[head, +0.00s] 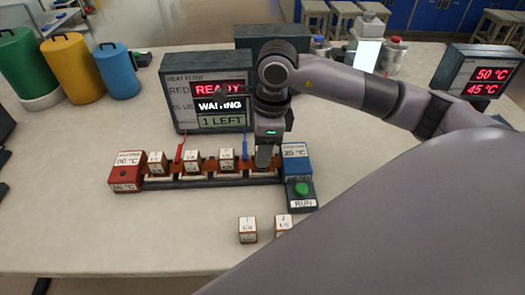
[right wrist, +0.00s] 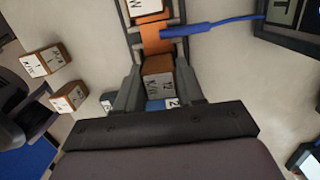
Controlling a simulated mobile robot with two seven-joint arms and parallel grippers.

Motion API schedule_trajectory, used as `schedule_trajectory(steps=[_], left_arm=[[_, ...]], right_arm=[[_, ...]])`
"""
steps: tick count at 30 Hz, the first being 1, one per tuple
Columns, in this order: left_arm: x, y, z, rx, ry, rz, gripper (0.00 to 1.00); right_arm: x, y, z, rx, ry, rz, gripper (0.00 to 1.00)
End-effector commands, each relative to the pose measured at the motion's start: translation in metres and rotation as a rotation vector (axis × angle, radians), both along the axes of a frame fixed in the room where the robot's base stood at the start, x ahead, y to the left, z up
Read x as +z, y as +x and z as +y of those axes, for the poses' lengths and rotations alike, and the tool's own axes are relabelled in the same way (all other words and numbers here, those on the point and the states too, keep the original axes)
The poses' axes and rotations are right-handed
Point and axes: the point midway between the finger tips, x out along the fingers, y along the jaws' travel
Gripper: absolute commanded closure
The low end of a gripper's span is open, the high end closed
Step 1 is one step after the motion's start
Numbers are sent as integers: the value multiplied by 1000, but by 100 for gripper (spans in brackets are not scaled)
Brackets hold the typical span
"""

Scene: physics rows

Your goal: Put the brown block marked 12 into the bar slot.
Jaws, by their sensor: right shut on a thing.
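The brown block marked 12 (right wrist: 158,82) is between the fingers of my right gripper (right wrist: 158,90) in the right wrist view, its white labelled face showing. In the head view my right gripper (head: 264,160) points down at the right end of the bar rack (head: 205,182), just left of the blue end block (head: 295,165). My left gripper is not in view.
Three labelled blocks stand along the rack, left of my gripper. Two loose blocks (head: 248,230) (head: 283,224) lie in front. A red end block (head: 127,172), a green RUN button (head: 301,189) and the display box (head: 207,100) reading "1 LEFT" stand close by. The front left table is clear.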

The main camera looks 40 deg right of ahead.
Motion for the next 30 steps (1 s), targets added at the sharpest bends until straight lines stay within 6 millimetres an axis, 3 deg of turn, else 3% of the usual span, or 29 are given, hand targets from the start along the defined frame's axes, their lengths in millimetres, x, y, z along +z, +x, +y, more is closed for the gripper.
schedule_trajectory(steps=[3,14,15,17,30], left_arm=[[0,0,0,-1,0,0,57],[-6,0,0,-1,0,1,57],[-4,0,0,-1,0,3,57],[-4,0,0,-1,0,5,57],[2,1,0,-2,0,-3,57]], right_arm=[[-14,0,0,1,0,1,92],[-19,0,0,1,1,-1,92],[-18,0,0,1,0,0,52],[-17,0,0,1,0,0,36],[-9,0,0,2,0,-2,36]])
